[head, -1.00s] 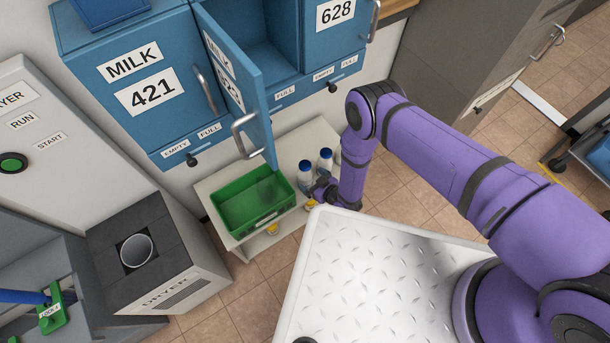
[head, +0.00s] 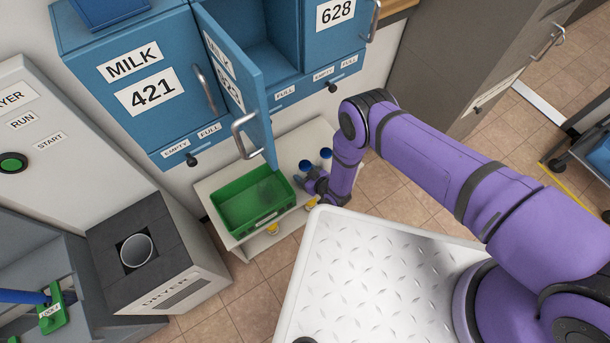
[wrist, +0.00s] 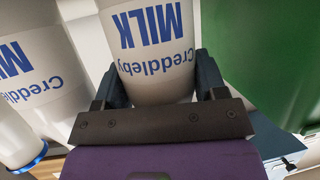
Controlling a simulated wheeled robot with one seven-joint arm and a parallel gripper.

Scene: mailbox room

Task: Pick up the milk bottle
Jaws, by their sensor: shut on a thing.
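A white milk bottle with blue "Creddleby MILK" lettering (wrist: 150,70) stands between the two fingers of my gripper (wrist: 155,92) in the wrist view. My gripper is shut on it, with a finger on each side. In the head view, my gripper (head: 308,180) is beside two blue-capped bottles on the low shelf unit; the nearer cap (head: 305,165) is right by the fingers. The bottle bodies there are mostly hidden by my gripper. A second milk bottle (wrist: 38,75) is close on the left in the wrist view, with another blue-rimmed white bottle (wrist: 18,145) at the lower left.
A green crate (head: 228,232) sits on the low white shelf unit (head: 207,186), left of my gripper. An open blue locker door (head: 236,85) hangs above it. A dryer box (head: 160,262) stands at the left. A white diamond-plate surface (head: 370,270) is in front.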

